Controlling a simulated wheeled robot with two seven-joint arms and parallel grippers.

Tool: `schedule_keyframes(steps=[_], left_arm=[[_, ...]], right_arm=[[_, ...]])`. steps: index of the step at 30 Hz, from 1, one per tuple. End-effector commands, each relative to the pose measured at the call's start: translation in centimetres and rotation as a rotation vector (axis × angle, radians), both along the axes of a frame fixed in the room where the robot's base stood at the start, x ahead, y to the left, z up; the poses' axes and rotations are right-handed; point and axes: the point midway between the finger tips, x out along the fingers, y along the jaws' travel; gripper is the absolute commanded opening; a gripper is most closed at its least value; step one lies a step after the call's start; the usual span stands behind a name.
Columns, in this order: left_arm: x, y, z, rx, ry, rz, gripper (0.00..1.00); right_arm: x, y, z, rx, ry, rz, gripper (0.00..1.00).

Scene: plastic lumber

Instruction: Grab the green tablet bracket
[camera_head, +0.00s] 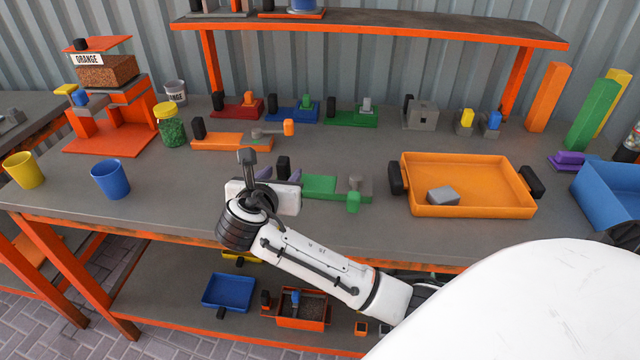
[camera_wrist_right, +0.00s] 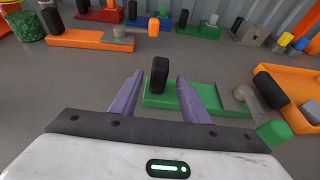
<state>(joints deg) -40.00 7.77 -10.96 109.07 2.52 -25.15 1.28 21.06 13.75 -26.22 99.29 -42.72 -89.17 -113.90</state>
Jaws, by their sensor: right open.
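A green bracket (camera_head: 320,186) lies on the workbench near its front edge. It has a flat green base, an upright black block and a grey lever with a green handle at its right. My right gripper (camera_head: 281,172) is open at the bracket's left end, partly hiding it. In the right wrist view the bracket (camera_wrist_right: 165,100) shows beyond my open purple fingers (camera_wrist_right: 159,78), with its black block between them in the picture. Nothing is held. A second green-based fixture (camera_head: 340,120) stands at the back. My left gripper is not in view.
An orange tray (camera_head: 470,212) with a grey block is right of the bracket. An orange fixture (camera_head: 225,143) with a lever lies behind my gripper. Red (camera_head: 232,111) and blue (camera_head: 290,116) fixtures stand at the back. Blue (camera_head: 110,180) and yellow (camera_head: 22,172) cups are at the left.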

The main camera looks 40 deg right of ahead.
Motion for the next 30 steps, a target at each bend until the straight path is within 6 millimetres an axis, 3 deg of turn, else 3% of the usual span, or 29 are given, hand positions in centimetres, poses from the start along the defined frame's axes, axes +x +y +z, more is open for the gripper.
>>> schedule_keyframes(steps=[6, 14, 17, 22, 30], left_arm=[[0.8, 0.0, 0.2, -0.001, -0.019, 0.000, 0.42], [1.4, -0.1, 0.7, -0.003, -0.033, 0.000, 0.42], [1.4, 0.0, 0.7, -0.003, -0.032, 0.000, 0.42], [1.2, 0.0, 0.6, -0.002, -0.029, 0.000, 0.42], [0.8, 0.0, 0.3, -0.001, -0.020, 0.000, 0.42]], right_arm=[[1.9, -2.0, -1.1, -0.001, -0.001, -0.002, 0.42], [2.2, -2.3, -1.3, 0.001, -0.001, 0.000, 0.42], [2.2, -2.3, -1.3, 0.001, -0.001, 0.000, 0.30], [2.1, -2.3, -1.3, 0.001, -0.001, 0.000, 0.02], [2.2, -2.3, -1.1, -0.002, -0.003, 0.000, 0.00]])
